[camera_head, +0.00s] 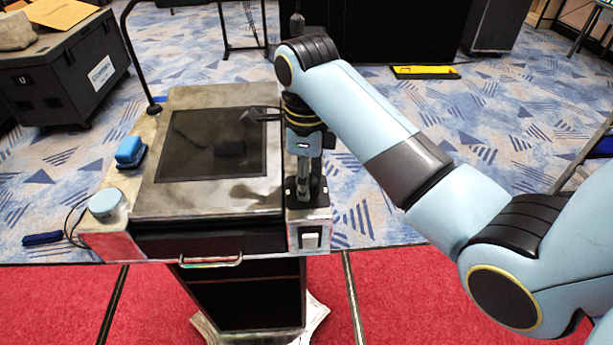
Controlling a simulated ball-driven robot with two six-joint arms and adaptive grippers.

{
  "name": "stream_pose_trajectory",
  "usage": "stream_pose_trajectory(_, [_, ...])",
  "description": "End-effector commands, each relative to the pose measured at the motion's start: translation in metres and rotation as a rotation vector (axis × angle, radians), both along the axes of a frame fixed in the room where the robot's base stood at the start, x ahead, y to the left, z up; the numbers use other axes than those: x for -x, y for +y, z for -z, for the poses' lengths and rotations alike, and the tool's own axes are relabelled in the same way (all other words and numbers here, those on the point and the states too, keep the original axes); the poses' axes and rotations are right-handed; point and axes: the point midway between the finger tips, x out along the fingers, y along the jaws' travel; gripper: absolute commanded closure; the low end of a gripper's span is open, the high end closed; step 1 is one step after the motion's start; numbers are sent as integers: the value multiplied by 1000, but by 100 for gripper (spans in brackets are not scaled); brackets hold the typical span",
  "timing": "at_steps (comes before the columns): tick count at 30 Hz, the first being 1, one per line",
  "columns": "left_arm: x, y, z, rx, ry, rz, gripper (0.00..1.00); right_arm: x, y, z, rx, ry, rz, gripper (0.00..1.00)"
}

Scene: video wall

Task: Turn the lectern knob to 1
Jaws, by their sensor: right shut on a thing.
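The lectern (165,205) stands in front of me, with a flat dark screen (212,145) set in its top. On the right edge of its top is a black plate (318,190). My right gripper (304,188) points straight down onto this plate and is shut on the lectern knob. The fingers hide most of the knob, and I cannot read its marks or setting. A white switch (310,240) sits on the front face just below the plate. My left gripper is not in view.
A light blue round thing (106,204) and a blue block-like thing (130,151) sit on the lectern's left side. A thin black gooseneck (131,48) rises at its back left. A dark case (70,75) stands at the far left.

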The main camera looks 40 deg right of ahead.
Motion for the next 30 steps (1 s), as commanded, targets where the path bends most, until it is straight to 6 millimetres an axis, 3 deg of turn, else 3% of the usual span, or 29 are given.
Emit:
stream_pose_trajectory(6, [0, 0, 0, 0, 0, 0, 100, 0, -1, 0, 2, -1, 0, 91])
stream_pose_trajectory(7, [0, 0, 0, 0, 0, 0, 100, 0, -1, 0, 2, -1, -1, 58])
stream_pose_trajectory(12, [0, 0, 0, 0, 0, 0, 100, 0, -1, 0, 1, -1, -1, 35])
stream_pose_trajectory(25, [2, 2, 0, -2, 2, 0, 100, 0, 0, 0, 0, 0, -4, 35])
stream_pose_trajectory(30, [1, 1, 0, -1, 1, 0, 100, 0, 0, 0, 0, 0, -81, 35])
